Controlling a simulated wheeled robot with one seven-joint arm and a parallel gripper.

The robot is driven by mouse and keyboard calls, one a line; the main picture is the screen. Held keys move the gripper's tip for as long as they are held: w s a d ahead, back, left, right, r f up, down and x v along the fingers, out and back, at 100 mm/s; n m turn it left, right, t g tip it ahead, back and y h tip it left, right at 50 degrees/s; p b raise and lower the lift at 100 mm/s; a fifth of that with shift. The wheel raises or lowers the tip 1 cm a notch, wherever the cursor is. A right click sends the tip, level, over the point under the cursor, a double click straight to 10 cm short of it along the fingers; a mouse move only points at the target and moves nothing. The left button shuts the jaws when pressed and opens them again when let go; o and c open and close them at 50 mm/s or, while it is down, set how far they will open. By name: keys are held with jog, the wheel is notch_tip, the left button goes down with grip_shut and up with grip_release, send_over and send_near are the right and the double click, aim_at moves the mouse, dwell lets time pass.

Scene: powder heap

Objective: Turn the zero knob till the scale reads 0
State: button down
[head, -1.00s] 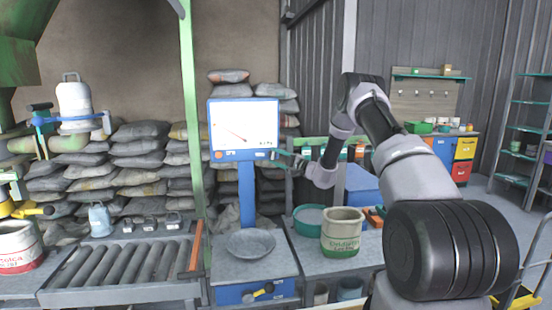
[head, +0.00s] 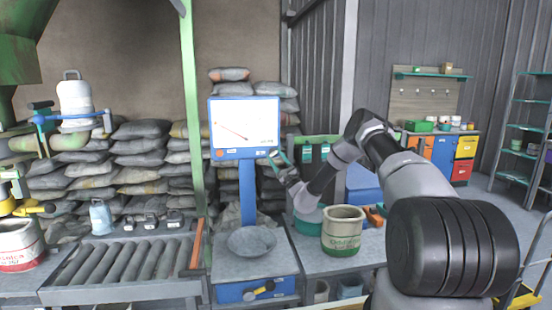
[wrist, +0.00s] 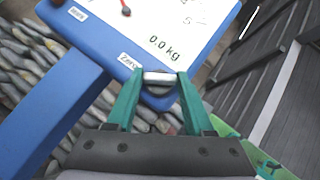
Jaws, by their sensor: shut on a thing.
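The scale has a blue upright display (head: 245,153) with a white face (head: 258,112) and a red needle (head: 232,131). In the wrist view its face (wrist: 168,22) reads "0.0 kg". My gripper (wrist: 157,88) is shut on the knob, one green finger on each side, and looks rolled relative to the display. In the head view my gripper (head: 274,156) is at the display's lower right corner. The scale's grey pan (head: 252,242) looks empty.
A beige-and-green bucket (head: 342,231) stands on the bench right of the pan, with a teal bowl (head: 308,214) partly behind my arm. A roller conveyor (head: 130,262) lies left. Stacked sacks (head: 140,150) fill the back. A green post (head: 192,100) rises left of the display.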

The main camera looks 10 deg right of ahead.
jog(key=shift+f+m+t+h, duration=0.15)
jog(key=shift+m+t+h, duration=0.35)
jog(key=shift+c, duration=1.4)
grip_release()
jog(key=shift+s, duration=0.1)
jog(key=v, duration=1)
jog(key=shift+s+d+f, duration=0.15)
jog(key=shift+s+f, duration=0.05)
jog(key=shift+s, duration=0.1)
